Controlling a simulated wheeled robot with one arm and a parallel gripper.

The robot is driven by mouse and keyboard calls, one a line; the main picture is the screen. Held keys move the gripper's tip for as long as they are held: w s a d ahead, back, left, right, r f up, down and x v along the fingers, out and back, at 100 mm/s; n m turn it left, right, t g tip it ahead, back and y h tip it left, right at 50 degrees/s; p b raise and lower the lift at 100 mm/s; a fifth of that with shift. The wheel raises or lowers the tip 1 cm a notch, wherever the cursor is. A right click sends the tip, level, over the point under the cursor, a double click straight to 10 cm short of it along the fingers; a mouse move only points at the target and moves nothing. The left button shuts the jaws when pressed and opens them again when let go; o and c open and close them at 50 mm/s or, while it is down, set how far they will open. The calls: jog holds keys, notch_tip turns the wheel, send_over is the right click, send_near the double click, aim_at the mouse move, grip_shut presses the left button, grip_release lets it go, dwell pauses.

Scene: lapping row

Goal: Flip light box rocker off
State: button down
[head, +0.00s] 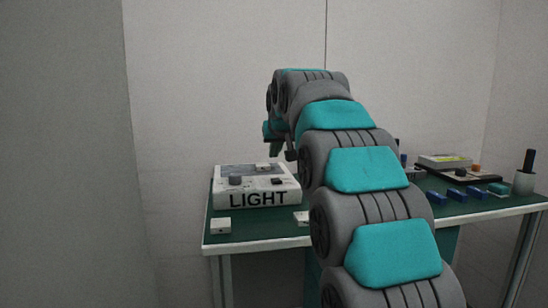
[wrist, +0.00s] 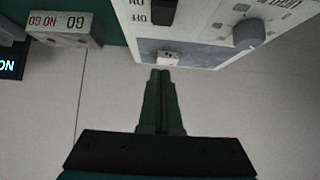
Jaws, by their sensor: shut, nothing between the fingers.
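The light box (head: 265,199) is a white case marked LIGHT on the green bench in the head view. In the wrist view its panel (wrist: 206,27) fills the top, upside down. The black rocker (wrist: 163,11) is cut by the top edge, beside the ON and OFF lettering; which side is pressed I cannot tell. My gripper (wrist: 160,72) is shut and empty, its dark green fingertips just below a small white part (wrist: 168,57) at the panel's edge. Contact is unclear. In the head view my gripper (head: 275,150) is above the box, partly hidden by my arm.
A grey knob (wrist: 249,34) stands on the panel to the right. A GO / NO GO box (wrist: 60,27) and a dark display (wrist: 10,64) are at left.

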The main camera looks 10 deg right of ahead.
jog(key=w+r+v, duration=0.1)
jog(key=v, duration=0.8)
jog(key=shift+r, duration=0.25)
jog(key=shift+s, duration=0.1)
